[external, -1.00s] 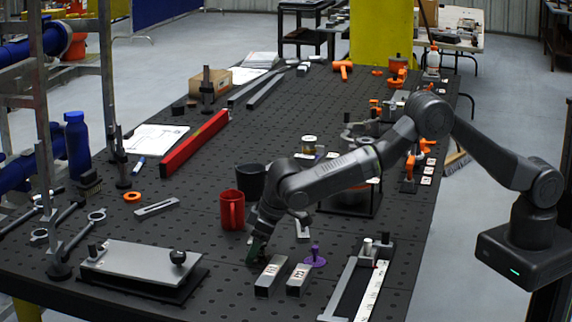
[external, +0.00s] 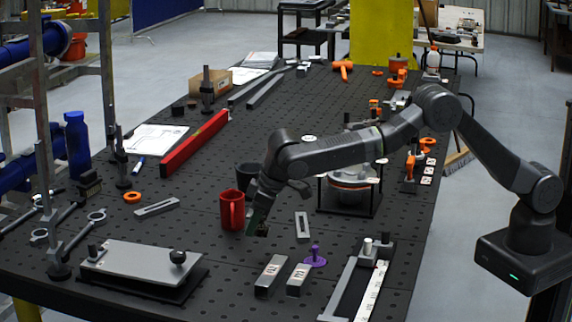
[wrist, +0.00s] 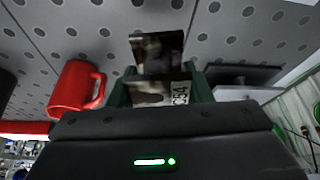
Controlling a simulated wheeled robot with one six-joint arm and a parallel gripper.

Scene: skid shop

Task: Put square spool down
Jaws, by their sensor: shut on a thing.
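My gripper (external: 260,220) is above the dark perforated table, just right of the red mug (external: 232,209). In the wrist view its green fingers (wrist: 161,90) are shut on the square spool (wrist: 148,92), a squarish metal piece with a white label partly reading "C54". In the external view the held spool is small, dark and mostly hidden by the fingers. It seems to be a little above the table; the exact gap cannot be told.
Two labelled square metal tubes (external: 271,275) (external: 298,279) and a purple knobbed piece (external: 315,257) lie in front and to the right. A plate fixture (external: 135,262) stands front left.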

